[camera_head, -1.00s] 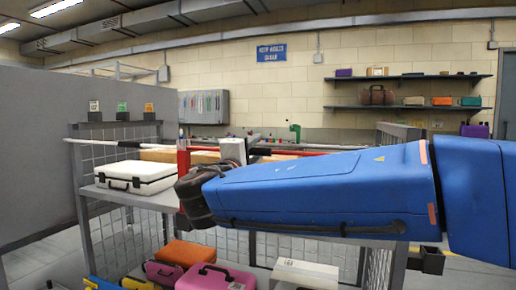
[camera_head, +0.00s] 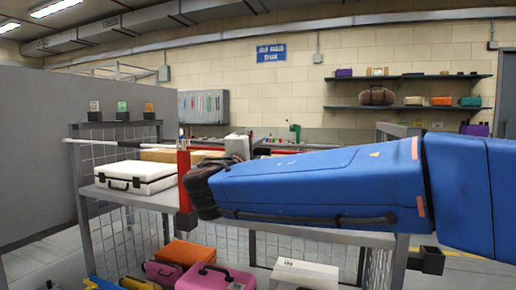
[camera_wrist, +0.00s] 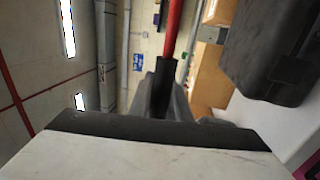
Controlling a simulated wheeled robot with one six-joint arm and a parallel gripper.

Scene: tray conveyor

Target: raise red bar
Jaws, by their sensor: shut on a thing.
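The red bar (camera_head: 205,148) runs roughly level across the back of the metal rack, with a white stretch reaching left past a red upright post (camera_head: 184,178). My arm hides part of the bar on the right. In the wrist view the red bar (camera_wrist: 174,28) comes straight out from between the dark fingers of my gripper (camera_wrist: 164,88). My gripper is shut on it. In the head view my gripper (camera_head: 238,145) shows only partly, as a pale block behind my blue arm. The exact contact is hidden there.
A white case (camera_head: 135,177) sits on the rack shelf (camera_head: 130,198) left of the post. A cardboard box (camera_head: 160,155) lies behind it. Coloured cases, including a pink one (camera_head: 216,277), lie below. A grey partition (camera_head: 60,160) stands at the left.

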